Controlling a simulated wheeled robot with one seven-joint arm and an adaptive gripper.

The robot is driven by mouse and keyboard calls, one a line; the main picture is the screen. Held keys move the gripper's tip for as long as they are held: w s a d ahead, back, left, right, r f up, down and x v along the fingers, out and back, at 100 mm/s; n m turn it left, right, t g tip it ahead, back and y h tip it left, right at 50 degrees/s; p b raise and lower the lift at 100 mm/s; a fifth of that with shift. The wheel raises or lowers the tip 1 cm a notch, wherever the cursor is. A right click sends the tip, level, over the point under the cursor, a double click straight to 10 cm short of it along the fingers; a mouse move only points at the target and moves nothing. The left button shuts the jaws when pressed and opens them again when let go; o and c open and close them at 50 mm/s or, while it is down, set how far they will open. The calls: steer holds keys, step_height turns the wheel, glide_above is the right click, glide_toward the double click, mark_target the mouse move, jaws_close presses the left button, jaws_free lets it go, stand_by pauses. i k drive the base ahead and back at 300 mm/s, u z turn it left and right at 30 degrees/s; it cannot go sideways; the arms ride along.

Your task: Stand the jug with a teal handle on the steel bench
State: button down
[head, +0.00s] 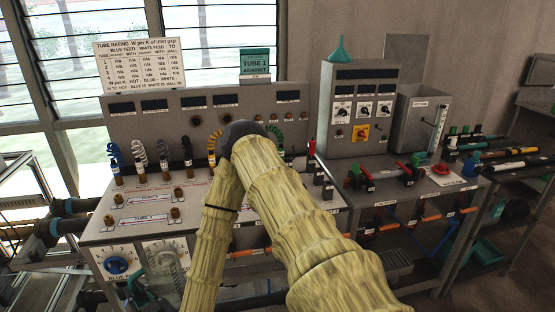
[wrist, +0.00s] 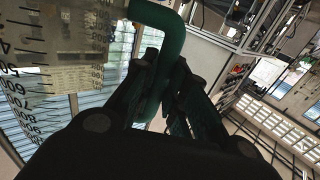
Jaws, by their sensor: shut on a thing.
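In the wrist view my gripper (wrist: 165,85) is shut on the teal handle (wrist: 160,35) of the jug. The jug's clear wall with dark graduation marks (wrist: 45,62) fills the left of that view; its base is not seen. In the head view the clear jug (head: 168,270) appears at the lower left, in front of the bench's front dial panel and below the bench top.
The bench carries an instrument panel (head: 150,128), coiled hoses and brass fittings. To its right, a grey unit with a teal funnel (head: 341,50) and valves crowd another worktop (head: 455,188). A rack with pipes stands at far right. Louvred windows are behind.

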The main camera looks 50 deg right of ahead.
mark_target(341, 169)
steer(key=z, duration=1.4)
